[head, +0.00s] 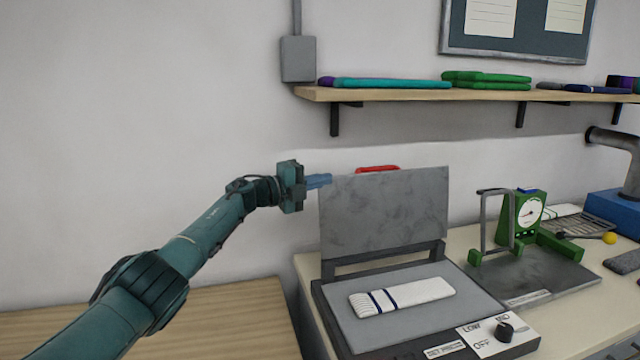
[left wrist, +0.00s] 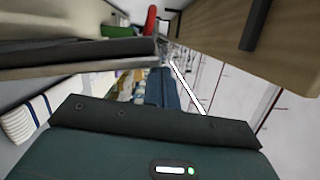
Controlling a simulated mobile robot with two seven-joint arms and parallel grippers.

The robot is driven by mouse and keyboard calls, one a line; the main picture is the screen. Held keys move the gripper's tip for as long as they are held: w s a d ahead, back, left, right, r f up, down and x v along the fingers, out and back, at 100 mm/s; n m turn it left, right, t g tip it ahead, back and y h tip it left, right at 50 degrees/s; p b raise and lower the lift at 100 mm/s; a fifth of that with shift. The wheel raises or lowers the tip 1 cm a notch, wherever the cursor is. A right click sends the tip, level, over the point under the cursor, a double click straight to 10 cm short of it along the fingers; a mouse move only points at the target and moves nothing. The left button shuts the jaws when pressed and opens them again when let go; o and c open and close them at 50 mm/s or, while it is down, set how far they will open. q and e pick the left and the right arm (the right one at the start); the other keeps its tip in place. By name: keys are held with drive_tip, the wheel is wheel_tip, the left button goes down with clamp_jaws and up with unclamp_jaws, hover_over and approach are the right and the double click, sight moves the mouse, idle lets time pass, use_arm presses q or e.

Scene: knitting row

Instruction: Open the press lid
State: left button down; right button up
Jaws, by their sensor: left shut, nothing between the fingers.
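The press (head: 330,310) stands on the worktable with its grey lid (head: 385,210) raised, close to upright. The lid's red handle (head: 378,168) shows behind its top edge, and also in the left wrist view (left wrist: 150,20). A white knitted piece with dark blue stripes (head: 415,294) lies flat on the press bed; it shows at the left of the left wrist view (left wrist: 28,115). My left gripper (head: 320,181) is shut and empty at the lid's upper left corner; I cannot tell whether it touches the lid. Its blue fingers show in the left wrist view (left wrist: 163,88). My right gripper is not in view.
A wooden shelf (head: 400,95) with folded knits runs along the wall above the press. A green dial gauge device (head: 528,212) stands right of the press, with a blue-based machine (head: 612,210) beyond. A lower wooden surface (head: 220,320) at the left is clear.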

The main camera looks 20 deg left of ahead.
use_arm(q)
drive_tip(key=shift+w+a+r, duration=0.15)
drive_tip(key=shift+a+r, duration=0.15)
drive_tip(key=b+v, duration=0.1)
drive_tip(key=v, duration=1.2)
drive_tip(key=s+d+f+n+t+y, duration=0.1)
drive_tip(key=s+d+f+n, duration=0.2)
drive_tip(key=d+f, duration=0.3)
drive_tip(key=s+d+f+n+t+p, duration=0.1)
drive_tip(key=s+d+f+n, duration=0.3)
drive_tip(key=f, duration=0.4)
drive_tip(key=s+d+f+n+y, duration=0.1)
drive_tip(key=s+d+f+n, duration=0.15)
drive_tip(key=d+f, duration=0.4)
drive_tip(key=s+d+f+n+g+y, duration=0.1)
drive_tip(key=s+f+n+y, duration=0.1)
drive_tip(key=s+f+n, duration=0.3)
drive_tip(key=s+d+f+n+g+y+p, duration=0.1)
drive_tip(key=s+f+n, duration=0.4)
drive_tip(key=s, duration=0.8)
drive_tip(key=s+d+f+n+g+y+p, duration=0.1)
drive_tip(key=s+d+f+n+g+y, duration=0.1)
drive_tip(key=s+f+n, duration=0.3)
drive_tip(key=s+f+g+y, duration=0.1)
drive_tip(key=s+f, duration=0.1)
drive_tip(key=s, duration=0.2)
drive_tip(key=shift+s+d+y, duration=0.25)
drive_tip(key=shift+s+y, duration=0.05)
drive_tip(key=shift+f, duration=0.1)
